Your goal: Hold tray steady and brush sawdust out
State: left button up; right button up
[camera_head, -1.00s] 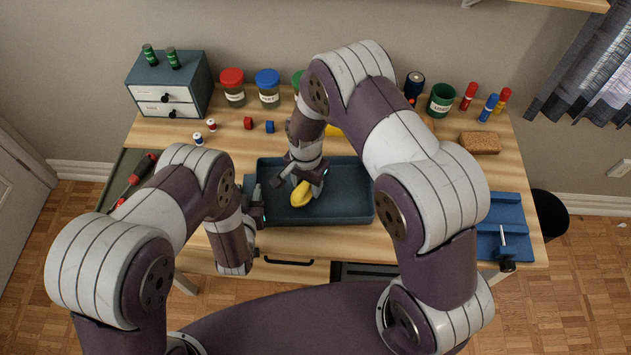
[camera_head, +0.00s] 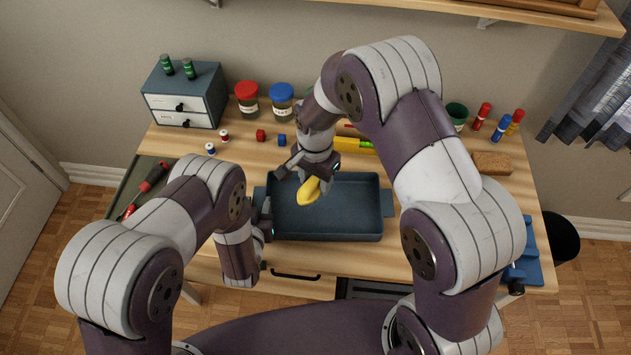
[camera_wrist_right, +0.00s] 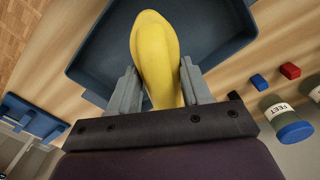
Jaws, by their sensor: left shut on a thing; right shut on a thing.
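The dark blue-grey tray (camera_head: 345,236) lies on the wooden desk, with a handle at each end; it also shows in the right wrist view (camera_wrist_right: 215,30). My left gripper (camera_head: 264,218) is shut on the tray at its left end. My right gripper (camera_head: 314,172) is shut on the yellow brush (camera_head: 308,191), over the left part of the tray. In the right wrist view the brush (camera_wrist_right: 155,50) sits between the two fingers (camera_wrist_right: 155,90). Its bristles are hidden, and I cannot tell whether it touches the tray floor. I cannot make out sawdust.
A small drawer unit (camera_head: 185,100), a red-lidded jar (camera_head: 246,98) and a blue-lidded jar (camera_head: 282,100) stand at the back. Small spools and a yellow item (camera_head: 350,144) lie behind the tray. A brown block (camera_head: 492,162) and a blue fixture (camera_head: 525,262) are at the right.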

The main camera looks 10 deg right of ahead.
dwell(0.3)
pick_arm(q)
jog(key=o, duration=1.3)
pick_arm(e)
jog(key=shift+w, duration=0.1)
pick_arm(q)
jog(key=v, duration=0.7)
jog(key=shift+s, duration=0.2)
jog(key=shift+a, duration=0.1)
